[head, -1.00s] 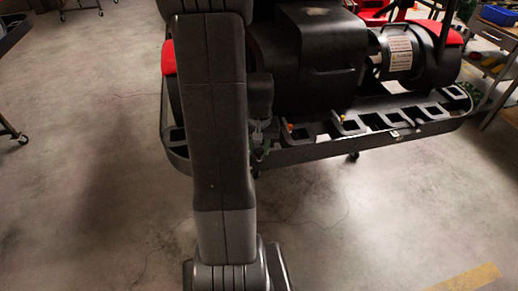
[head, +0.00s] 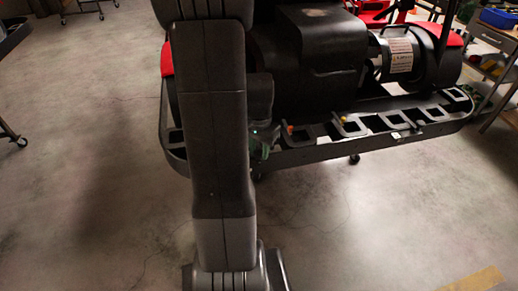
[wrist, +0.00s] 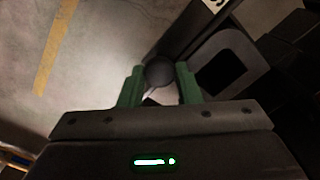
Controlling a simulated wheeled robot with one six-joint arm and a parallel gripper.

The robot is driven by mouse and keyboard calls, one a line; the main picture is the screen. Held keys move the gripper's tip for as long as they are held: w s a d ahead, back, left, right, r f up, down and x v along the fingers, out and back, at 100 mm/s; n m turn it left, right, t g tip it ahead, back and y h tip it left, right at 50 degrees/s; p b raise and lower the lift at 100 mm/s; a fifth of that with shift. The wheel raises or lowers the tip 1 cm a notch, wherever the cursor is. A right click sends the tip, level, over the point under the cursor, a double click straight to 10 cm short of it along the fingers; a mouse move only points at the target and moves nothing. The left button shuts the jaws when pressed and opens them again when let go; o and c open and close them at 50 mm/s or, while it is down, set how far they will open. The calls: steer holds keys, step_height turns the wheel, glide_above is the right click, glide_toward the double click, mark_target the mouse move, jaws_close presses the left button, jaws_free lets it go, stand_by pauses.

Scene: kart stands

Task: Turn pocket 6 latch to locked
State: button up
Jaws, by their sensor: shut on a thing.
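My gripper (wrist: 159,75) shows in the wrist view with its two green fingers on either side of a dark round knob (wrist: 159,71), and it is shut on it. I take the knob for the pocket latch, but no pocket number can be read. A grey U-shaped pocket (wrist: 228,60) lies just right of the knob. In the head view my gripper (head: 262,143) is at the near left part of the stand's rail, partly hidden behind my arm. The knob between the fingers cannot be made out there.
The kart stand's tray (head: 330,150) carries a row of grey pockets, some with small orange or yellow knobs (head: 290,129). The dark kart body (head: 310,55) rises behind them. A workbench (head: 495,45) stands at the far right. The floor in front is clear.

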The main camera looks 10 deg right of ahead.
mark_target(259, 152)
stand_by(0.4)
steer(key=o, duration=1)
steer(key=shift+c, duration=0.2)
steer(key=shift+r, duration=0.1)
step_height(259, 152, up, 14)
steer(key=shift+f, duration=0.3)
step_height(259, 152, down, 14)
steer(key=shift+r, duration=0.15)
